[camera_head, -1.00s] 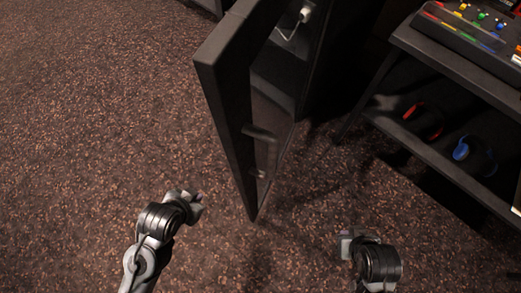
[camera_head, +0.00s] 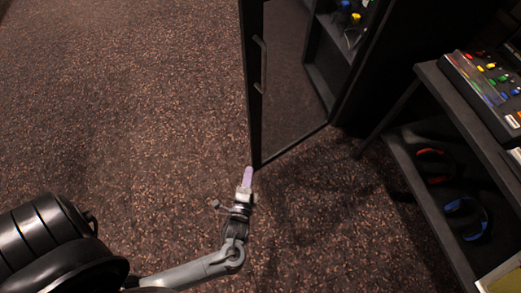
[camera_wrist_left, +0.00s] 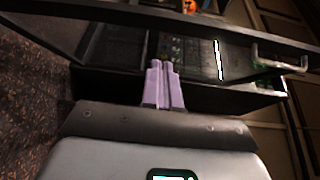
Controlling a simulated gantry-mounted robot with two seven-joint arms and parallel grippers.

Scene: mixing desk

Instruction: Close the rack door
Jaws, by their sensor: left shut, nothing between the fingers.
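The rack door (camera_head: 290,80) is a dark framed panel with a see-through pane, standing open from the black rack (camera_head: 345,95) in the head view. Its handle (camera_head: 262,65) is on the near, left-hand frame edge. My left gripper (camera_head: 248,175) is shut and empty, by the door's lower near corner; I cannot tell if it touches. In the left wrist view, its lavender fingers (camera_wrist_left: 164,85) are together in front of a dark frame, with a handle (camera_wrist_left: 280,66) to the right. My right gripper is out of view.
A desk shelf (camera_head: 440,160) stands at the right, with a mixer (camera_head: 485,85) on top and red (camera_head: 435,165) and blue (camera_head: 466,215) headphones below. Cables with coloured plugs (camera_head: 350,22) show inside the rack. The carpet (camera_head: 140,100) left of the door is clear.

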